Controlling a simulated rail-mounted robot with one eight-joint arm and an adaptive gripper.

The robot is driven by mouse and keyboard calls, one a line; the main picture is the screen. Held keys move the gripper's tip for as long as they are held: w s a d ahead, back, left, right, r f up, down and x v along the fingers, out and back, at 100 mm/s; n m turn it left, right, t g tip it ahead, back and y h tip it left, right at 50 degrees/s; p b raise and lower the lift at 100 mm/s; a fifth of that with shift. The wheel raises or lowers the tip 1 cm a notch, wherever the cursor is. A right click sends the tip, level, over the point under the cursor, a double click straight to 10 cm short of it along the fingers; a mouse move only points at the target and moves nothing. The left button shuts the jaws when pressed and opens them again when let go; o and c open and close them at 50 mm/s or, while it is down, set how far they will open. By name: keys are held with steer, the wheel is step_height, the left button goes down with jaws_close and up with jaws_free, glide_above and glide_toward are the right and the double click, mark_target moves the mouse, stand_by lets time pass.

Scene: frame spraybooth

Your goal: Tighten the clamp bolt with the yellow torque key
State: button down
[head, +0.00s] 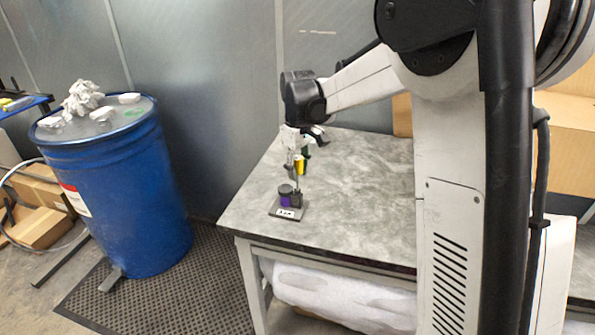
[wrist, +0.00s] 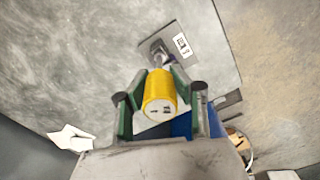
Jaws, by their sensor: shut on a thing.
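The yellow torque key (wrist: 160,92) is held upright between the green-padded fingers of my gripper (wrist: 160,100). In the head view the key (head: 299,166) hangs below my gripper (head: 298,152), above the clamp fixture's right side. The clamp fixture (head: 279,211) is a small dark plate with a white label, carrying a purple, dark-topped cylinder (head: 285,199) and a dark block (head: 297,199). Its labelled plate also shows in the wrist view (wrist: 198,43), beyond the key. The bolt is not clearly visible. I cannot tell whether the key's tip touches it.
The fixture stands near the front left of the grey table (head: 345,215), whose top is otherwise mostly clear. A blue drum (head: 135,195) with white rags (head: 82,98) on its lid stands to the left. Cardboard boxes (head: 565,140) are behind at the right.

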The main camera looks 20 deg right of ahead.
steer(key=shift+m, duration=0.9)
steer(key=m, duration=0.4)
steer(key=shift+f+m+b, duration=0.1)
steer(key=shift+m+b, duration=0.2)
steer(key=shift+b, duration=0.1)
steer(key=c, duration=1.7)
jaws_free()
steer(key=shift+c, duration=0.2)
